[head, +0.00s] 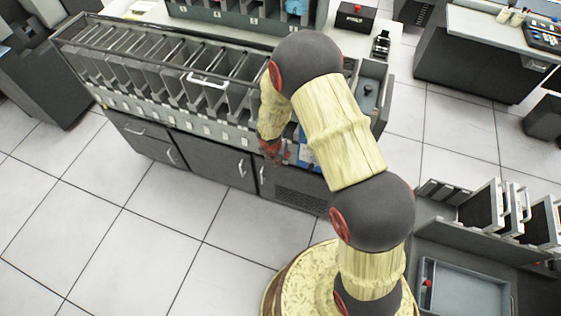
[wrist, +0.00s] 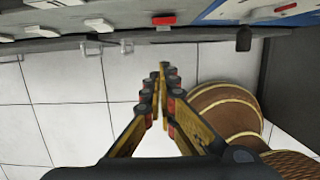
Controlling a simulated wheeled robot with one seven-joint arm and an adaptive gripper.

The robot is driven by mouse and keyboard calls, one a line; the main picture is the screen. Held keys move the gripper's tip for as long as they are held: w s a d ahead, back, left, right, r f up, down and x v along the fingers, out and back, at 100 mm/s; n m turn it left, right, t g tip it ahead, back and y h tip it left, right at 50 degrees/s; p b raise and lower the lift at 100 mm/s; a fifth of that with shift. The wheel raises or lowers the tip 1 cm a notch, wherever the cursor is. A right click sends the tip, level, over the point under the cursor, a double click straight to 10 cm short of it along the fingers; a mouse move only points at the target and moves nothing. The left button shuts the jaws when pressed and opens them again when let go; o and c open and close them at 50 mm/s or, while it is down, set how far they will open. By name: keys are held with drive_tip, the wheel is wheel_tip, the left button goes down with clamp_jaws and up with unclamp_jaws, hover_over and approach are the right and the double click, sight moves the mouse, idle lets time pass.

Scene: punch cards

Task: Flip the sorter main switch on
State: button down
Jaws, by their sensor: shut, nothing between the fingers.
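The sorter (head: 225,118) is a long grey machine with a row of card pockets. At its right end is a blue and white panel (head: 306,155), partly hidden by my arm; it also shows at the top of the wrist view (wrist: 240,10). A small red switch (wrist: 163,20) sits on the sorter's front edge in the wrist view, left of the blue panel. Whether it is the main switch, and its on or off position, I cannot tell. My gripper (wrist: 161,72) is shut and empty, its tips below the red switch in the picture and apart from it. My gripper (head: 270,150) is small in the head view.
Dark cabinets (head: 205,160) stand under the sorter. A black knob (wrist: 244,38) juts from the edge right of the red switch. Tiled floor (head: 120,220) is free in front. A grey rack (head: 460,235) stands at right.

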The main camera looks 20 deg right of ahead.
drive_tip(key=s+p+v, duration=0.1)
drive_tip(key=p+v, duration=0.1)
drive_tip(key=v, duration=0.4)
drive_tip(key=shift+a, duration=0.25)
drive_tip(key=shift+f, duration=0.15)
drive_tip(key=s+d+r+m+g+h, duration=0.1)
drive_tip(key=s+d+r+m+g, duration=0.25)
drive_tip(key=s+m, duration=0.7)
drive_tip(key=s+r+m+t, duration=0.2)
drive_tip(key=s+r+m, duration=0.2)
drive_tip(key=r, duration=0.8)
drive_tip(key=s+r+m+t+y, duration=0.1)
drive_tip(key=s+r+m, duration=0.4)
drive_tip(key=r, duration=0.8)
drive_tip(key=s+r+m+t+y, duration=0.1)
drive_tip(key=s+r+m+t, duration=0.3)
drive_tip(key=r+m, duration=0.5)
wheel_tip(320, 180, up, 4)
drive_tip(key=shift+s+d+r, duration=0.1)
drive_tip(key=shift+s+d, duration=0.3)
drive_tip(key=shift+s, duration=0.05)
